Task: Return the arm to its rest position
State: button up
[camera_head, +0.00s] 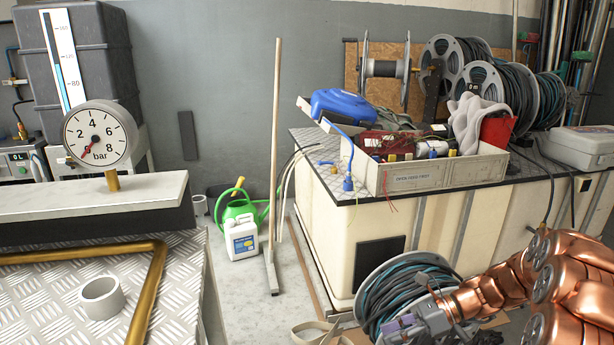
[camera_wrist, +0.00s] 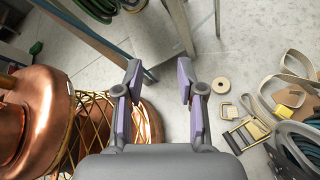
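My arm, in copper-coloured links, shows at the lower right of the head view. My gripper (camera_head: 397,330) is at its end, low in front of a hose reel (camera_head: 408,283) on the floor. In the wrist view my gripper (camera_wrist: 158,82) has its two purple-padded fingers well apart. Nothing is between them. In the head view the fingertips are too small to read clearly.
A workbench (camera_head: 469,193) with a parts box (camera_head: 414,178) and reels stands behind my arm. A broom (camera_head: 274,170) and a white canister (camera_head: 241,238) stand left of it. Straps (camera_wrist: 288,92), a buckle (camera_wrist: 243,133) and a tape roll (camera_wrist: 221,85) lie on the floor.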

jog(key=s+a+r+n+g+h+p, duration=0.25)
jog(key=s+r+n+p, duration=0.3)
jog(key=s+r, duration=0.35)
jog(key=s+a+r+n+g+h+p, duration=0.1)
jog(key=s+a+r+n+h+p, duration=0.35)
jog(key=r, duration=0.65)
jog(key=s+d+r+n+t+h+p, duration=0.1)
jog(key=s+d+r+n+h+p, duration=0.1)
jog(key=s+r+n+p, duration=0.4)
jog(key=s+d+r+n+t+h+p, duration=0.1)
jog(key=s+d+r+n+h+p, duration=0.2)
jog(key=s+r+p, duration=0.6)
jog(key=s+r+n, duration=0.1)
jog(key=s+n, duration=0.1)
jog(key=s, duration=0.1)
jog(key=shift+d+n+h, duration=0.3)
jog(key=shift+n+h, duration=0.1)
jog(key=shift+s, duration=0.1)
